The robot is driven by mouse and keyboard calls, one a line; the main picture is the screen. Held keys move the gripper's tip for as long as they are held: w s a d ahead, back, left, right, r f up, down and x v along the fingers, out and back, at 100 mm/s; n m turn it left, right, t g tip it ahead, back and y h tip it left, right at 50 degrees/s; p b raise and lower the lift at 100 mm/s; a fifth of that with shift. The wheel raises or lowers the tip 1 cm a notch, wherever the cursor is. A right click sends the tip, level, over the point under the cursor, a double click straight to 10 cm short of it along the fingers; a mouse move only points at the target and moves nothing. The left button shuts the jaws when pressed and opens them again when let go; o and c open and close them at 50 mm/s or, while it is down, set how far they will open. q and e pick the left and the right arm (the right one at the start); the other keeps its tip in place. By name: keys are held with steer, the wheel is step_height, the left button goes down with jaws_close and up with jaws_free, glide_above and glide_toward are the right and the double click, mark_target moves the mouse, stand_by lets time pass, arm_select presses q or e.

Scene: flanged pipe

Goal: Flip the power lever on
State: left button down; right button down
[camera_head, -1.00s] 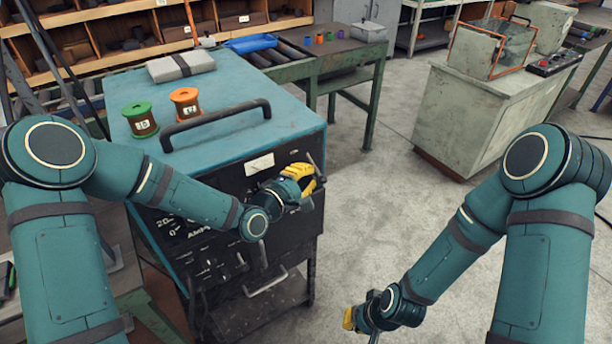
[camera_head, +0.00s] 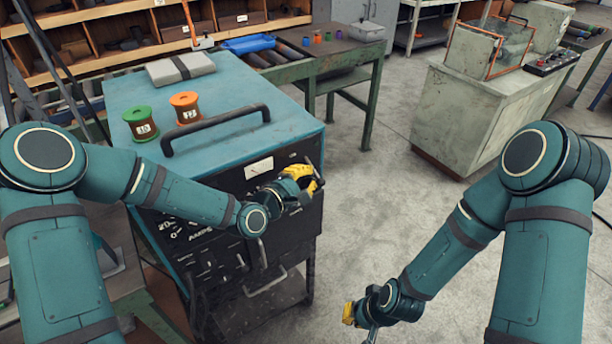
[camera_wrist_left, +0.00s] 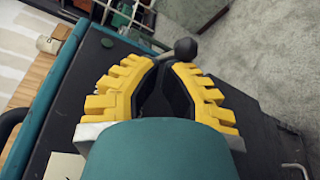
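Contact with the lever cannot be told. My right gripper (camera_head: 354,318) hangs low over the floor, away from the cabinet; its fingers are mostly hidden.
The teal cabinet top carries a black bar handle (camera_head: 216,128), a green spool (camera_head: 141,123), an orange spool (camera_head: 186,107) and a grey case (camera_head: 181,68). A green-legged roller table (camera_head: 345,60) stands behind. Open floor (camera_head: 390,200) lies to the right.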

arm_select(q)
steer(key=shift+r+n, duration=0.15)
steer(key=shift+n, duration=0.15)
steer(key=shift+s+d+r+n+g+p, duration=0.15)
steer(key=shift+r+n+g+p, duration=0.2)
steer(key=shift+n+p, duration=0.55)
steer(key=shift+r+n+g+p, duration=0.25)
steer(key=shift+r+n+p, duration=0.05)
steer(key=shift+p, duration=0.35)
steer(key=shift+r+n+g+h+p, duration=0.2)
steer(key=shift+r+n+g+p, duration=0.25)
steer(key=shift+n+p, duration=0.45)
steer(key=shift+r+n+g+h+p, duration=0.2)
steer(key=shift+r+n+g+p, duration=0.25)
steer(key=shift+n+p, duration=0.4)
stand_by(4.4)
